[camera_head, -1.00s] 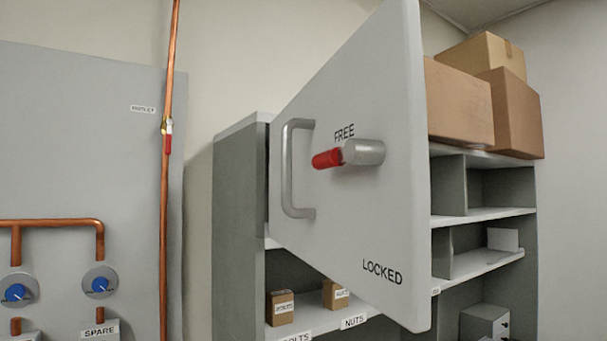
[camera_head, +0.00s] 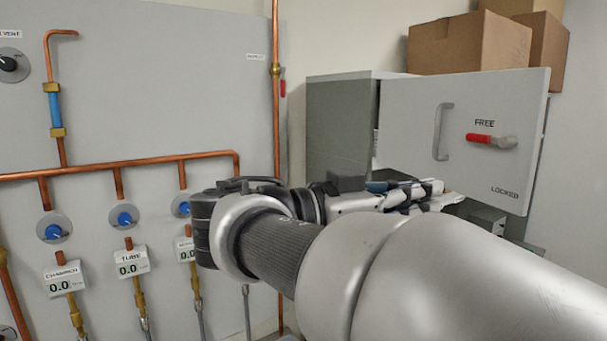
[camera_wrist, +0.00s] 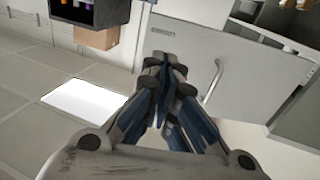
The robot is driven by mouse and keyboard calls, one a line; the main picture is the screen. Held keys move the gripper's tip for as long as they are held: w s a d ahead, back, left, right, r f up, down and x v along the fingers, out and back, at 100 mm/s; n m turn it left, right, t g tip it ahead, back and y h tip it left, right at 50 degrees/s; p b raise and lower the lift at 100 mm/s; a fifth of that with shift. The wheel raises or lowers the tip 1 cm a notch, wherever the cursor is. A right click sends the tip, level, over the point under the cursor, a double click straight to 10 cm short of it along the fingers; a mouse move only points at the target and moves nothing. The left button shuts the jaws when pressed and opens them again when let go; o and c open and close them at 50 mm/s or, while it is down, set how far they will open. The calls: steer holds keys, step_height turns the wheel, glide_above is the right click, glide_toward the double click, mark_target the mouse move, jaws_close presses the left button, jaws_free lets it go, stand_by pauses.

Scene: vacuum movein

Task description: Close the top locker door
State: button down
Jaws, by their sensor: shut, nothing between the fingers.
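The top locker door (camera_head: 408,112) is a light grey panel with a grey handle (camera_head: 440,132) and a red-tipped lever (camera_head: 480,138) lying level below the word FREE. It stands open at an angle, its right edge nearer the camera. My gripper (camera_head: 432,188) is at the door's lower edge in the head view, partly hidden by my arm; contact cannot be told. In the wrist view my gripper (camera_wrist: 168,75) is shut and empty. Behind it is a grey panel (camera_wrist: 187,50) with a curved handle (camera_wrist: 213,80); which door this is cannot be told.
Cardboard boxes (camera_head: 468,42) stand on top of the locker (camera_head: 342,125). A wall panel with copper pipes (camera_head: 115,165) and blue knobs is at the left. In the wrist view, tiled floor (camera_wrist: 40,125) is open at the left.

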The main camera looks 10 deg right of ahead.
mark_target(507, 187)
steer(key=d, duration=0.4)
steer(key=w+d+p, duration=0.1)
steer(key=d, duration=0.4)
steer(key=w+d, duration=0.1)
steer(key=d, duration=0.4)
steer(key=shift+d+p, duration=0.25)
steer(key=shift+p, duration=0.15)
steer(key=shift+f, duration=0.1)
